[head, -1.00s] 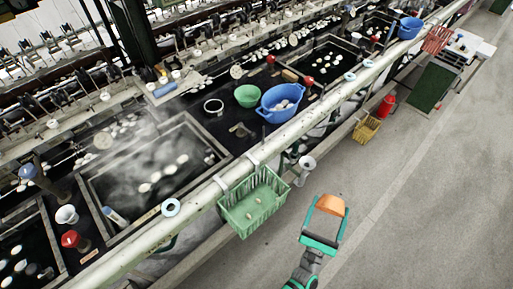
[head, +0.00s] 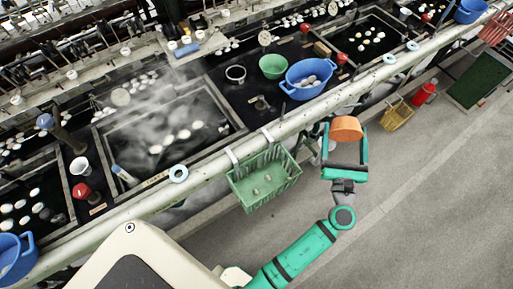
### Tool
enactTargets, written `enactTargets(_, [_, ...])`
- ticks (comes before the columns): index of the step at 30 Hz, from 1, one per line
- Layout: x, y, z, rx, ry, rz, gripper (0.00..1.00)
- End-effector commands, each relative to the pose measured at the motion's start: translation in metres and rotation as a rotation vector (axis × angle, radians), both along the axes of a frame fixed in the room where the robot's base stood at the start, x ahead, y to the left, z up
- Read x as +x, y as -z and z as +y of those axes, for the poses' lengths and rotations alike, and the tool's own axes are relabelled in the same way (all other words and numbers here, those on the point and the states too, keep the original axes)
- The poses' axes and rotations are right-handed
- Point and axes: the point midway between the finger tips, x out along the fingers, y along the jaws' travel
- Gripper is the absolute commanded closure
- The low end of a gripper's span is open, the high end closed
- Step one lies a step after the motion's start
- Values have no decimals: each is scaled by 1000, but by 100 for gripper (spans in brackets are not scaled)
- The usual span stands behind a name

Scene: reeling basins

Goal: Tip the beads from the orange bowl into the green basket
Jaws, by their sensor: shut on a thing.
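The orange bowl (head: 346,129) is held at the far end of my gripper (head: 345,134), which is shut on it. The bowl shows its rounded orange side and looks tilted; its inside and any beads in it are hidden from this view. The green basket (head: 238,190) hangs from the pale rail by white hooks, to the left of my gripper and apart from it. A few small pale pieces lie on the basket's floor.
The pale rail (head: 215,182) runs along the front of the basins. A blue basin (head: 308,92) with white cocoons and a green bowl (head: 272,66) stand behind it. A yellow basket (head: 397,117) and a red container (head: 424,94) are at right. The grey floor (head: 420,210) is clear.

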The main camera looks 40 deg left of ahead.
Motion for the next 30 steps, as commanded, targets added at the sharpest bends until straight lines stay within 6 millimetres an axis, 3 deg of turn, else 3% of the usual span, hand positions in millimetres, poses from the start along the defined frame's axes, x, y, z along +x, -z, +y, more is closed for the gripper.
enactTargets(1, [2, -18, 7, -13, -48, 1, 49])
enactTargets(6, [-3, -64, 49, -46, -269, 44, 49])
enactTargets(12, [-22, -100, 97, -90, -540, 88, 49])
enactTargets(23, [-69, -125, 160, -178, -955, 131, 49])
enactTargets(26, [-88, -126, 177, -214, -1092, 138, 49])
enactTargets(30, [-129, -115, 200, -290, -1338, 144, 49])
